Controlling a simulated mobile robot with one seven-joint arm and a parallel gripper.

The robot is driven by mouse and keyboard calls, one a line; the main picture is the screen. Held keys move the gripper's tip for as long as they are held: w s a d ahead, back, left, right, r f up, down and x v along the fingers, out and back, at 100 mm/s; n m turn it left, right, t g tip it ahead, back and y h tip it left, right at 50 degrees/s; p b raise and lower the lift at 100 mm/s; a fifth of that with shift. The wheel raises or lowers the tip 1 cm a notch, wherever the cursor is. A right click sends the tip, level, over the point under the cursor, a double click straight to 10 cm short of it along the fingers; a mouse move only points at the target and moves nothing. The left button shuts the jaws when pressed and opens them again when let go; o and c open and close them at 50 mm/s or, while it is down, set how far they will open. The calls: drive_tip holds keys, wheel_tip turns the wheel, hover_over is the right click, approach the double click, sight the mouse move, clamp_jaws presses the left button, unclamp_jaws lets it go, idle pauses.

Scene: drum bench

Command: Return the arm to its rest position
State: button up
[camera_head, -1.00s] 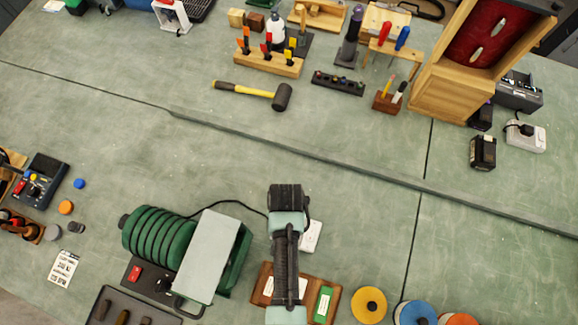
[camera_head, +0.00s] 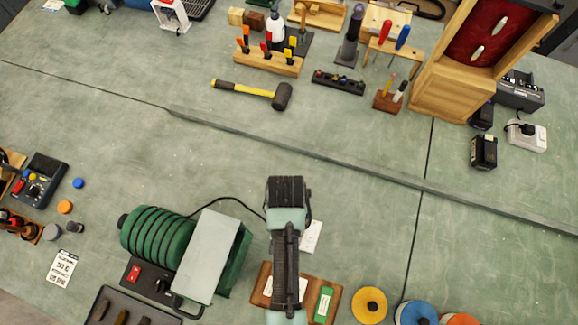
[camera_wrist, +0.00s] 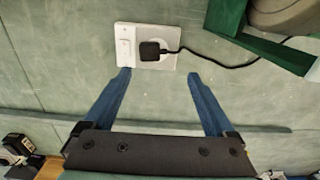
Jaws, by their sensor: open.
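My arm (camera_head: 285,255) reaches up from the bottom middle of the head view, over the bench. My gripper (camera_wrist: 158,74) shows in the wrist view with its two blue fingers spread apart and nothing between them. It is hidden below my wrist in the head view. A white socket plate (camera_wrist: 127,49) lies just past the fingertips in the wrist view, with a black plug (camera_wrist: 150,51) in it. Part of this plate (camera_head: 312,237) shows right of my arm in the head view. I cannot tell whether a fingertip touches the plate.
A green ribbed drum machine (camera_head: 155,236) stands left of my arm, with a black cord (camera_head: 236,203) running toward the plate. A brown wooden tray (camera_head: 260,283) lies under my arm. Spools (camera_head: 369,304) are at lower right.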

wheel_tip(320, 180, up, 9)
drive_tip(key=b, duration=0.1)
drive_tip(key=w+r+n+t+b, duration=0.2)
drive_tip(key=w+r+t+b, duration=0.4)
drive_tip(key=w+r+t, duration=1.15)
wheel_tip(320, 180, up, 23)
drive_tip(key=w+t+b, duration=0.2)
drive_tip(key=t+b, duration=0.1)
drive_tip(key=s+r+n+t+b, duration=0.1)
drive_tip(key=s+r+t+b, duration=0.1)
drive_tip(key=s+r+t, duration=0.5)
drive_tip(key=s+r, duration=0.3)
drive_tip(key=r, duration=0.4)
drive_tip(key=shift+d+n+b, duration=0.3)
drive_tip(key=shift+r, duration=0.1)
